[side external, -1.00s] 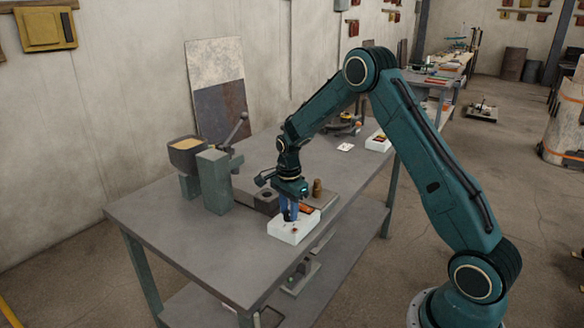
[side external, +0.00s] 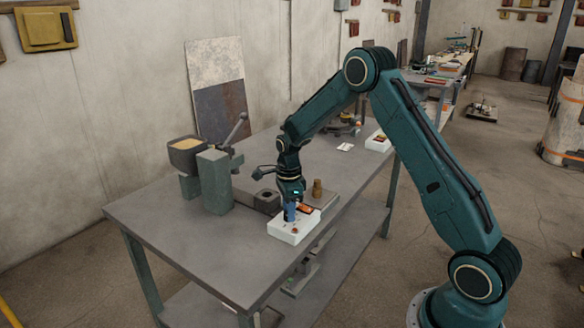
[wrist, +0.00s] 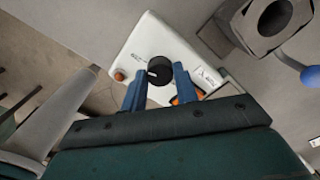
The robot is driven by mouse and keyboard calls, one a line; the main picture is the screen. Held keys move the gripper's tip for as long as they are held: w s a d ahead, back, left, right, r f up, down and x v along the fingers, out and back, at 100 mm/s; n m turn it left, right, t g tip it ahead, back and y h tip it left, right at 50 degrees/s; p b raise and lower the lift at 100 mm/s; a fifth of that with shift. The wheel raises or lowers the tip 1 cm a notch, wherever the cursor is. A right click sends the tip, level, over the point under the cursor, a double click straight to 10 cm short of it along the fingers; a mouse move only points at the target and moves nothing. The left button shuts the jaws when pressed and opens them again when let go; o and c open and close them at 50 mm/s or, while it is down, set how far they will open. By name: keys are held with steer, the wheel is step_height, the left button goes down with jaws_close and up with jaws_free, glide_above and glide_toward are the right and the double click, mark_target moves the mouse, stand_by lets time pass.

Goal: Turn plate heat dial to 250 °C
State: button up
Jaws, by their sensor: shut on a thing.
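The white heat control box (side external: 284,234) sits near the front edge of the bench and also shows in the wrist view (wrist: 150,40). Its black round dial (wrist: 159,72) has a short white mark on its edge. My gripper (wrist: 159,79) points down over the box, its blue fingers on either side of the dial and shut on it. In the side view my gripper (side external: 290,215) hides the dial. An orange display (side external: 304,209) is partly visible beside the fingers, too small to read. A reddish knob (wrist: 119,75) sits near one box edge.
A grey plate with a brass-coloured weight (side external: 317,189) stands just behind the box. A dark block with a round hole (side external: 266,200) and a grey-green stand (side external: 214,180) are to the left. The bench's front left (side external: 180,230) is clear.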

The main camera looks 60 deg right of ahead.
steer(key=o, duration=1)
steer(key=shift+c, duration=0.2)
step_height(320, 180, up, 14)
stand_by(0.4)
